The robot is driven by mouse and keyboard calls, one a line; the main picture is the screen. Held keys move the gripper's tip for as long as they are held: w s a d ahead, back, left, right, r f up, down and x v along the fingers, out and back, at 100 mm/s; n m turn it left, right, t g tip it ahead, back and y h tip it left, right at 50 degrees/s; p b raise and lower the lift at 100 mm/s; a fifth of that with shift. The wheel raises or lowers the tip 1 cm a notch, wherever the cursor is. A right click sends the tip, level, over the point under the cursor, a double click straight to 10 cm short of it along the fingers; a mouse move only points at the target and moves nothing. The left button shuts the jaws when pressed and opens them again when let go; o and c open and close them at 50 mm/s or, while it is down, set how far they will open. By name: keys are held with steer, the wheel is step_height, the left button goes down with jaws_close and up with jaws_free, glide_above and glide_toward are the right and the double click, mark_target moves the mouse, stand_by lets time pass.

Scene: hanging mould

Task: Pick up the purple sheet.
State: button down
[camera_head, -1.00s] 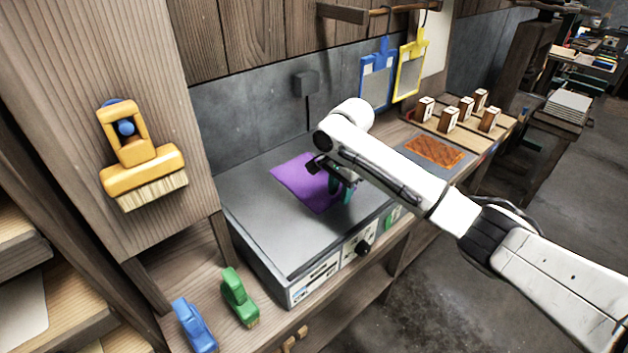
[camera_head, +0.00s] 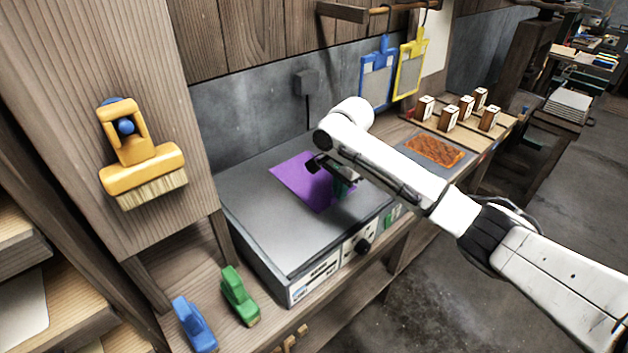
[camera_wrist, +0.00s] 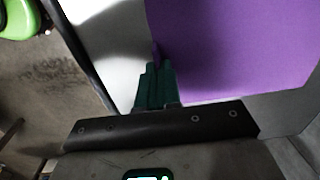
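The purple sheet (camera_head: 298,180) lies flat on the grey top of a box-shaped machine (camera_head: 262,222). In the wrist view the sheet (camera_wrist: 235,45) fills the upper right. My gripper (camera_head: 343,190) is at the sheet's front right edge, partly hidden by my arm in the head view. In the wrist view the green fingers of my gripper (camera_wrist: 157,68) are close together at the sheet's left edge. A small purple fold shows at their tips, so they look shut on that edge. The rest of the sheet still rests on the machine.
A blue tool (camera_head: 195,325) and a green tool (camera_head: 240,297) lie at the front left. A yellow brush (camera_head: 140,165) hangs on the left panel. Blue (camera_head: 377,80) and yellow (camera_head: 410,70) frames hang behind. An orange patterned piece (camera_head: 434,150) and several wooden blocks stand right.

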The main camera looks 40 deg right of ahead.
steer(key=shift+r, duration=0.1)
steer(key=shift+r, duration=0.6)
steer(key=s+a+r+p, duration=0.1)
steer(key=s+r+p, duration=0.2)
steer(key=s+r, duration=0.8)
steer(key=s, duration=0.3)
steer(key=shift+a+r, duration=0.3)
steer(key=shift+a, duration=0.05)
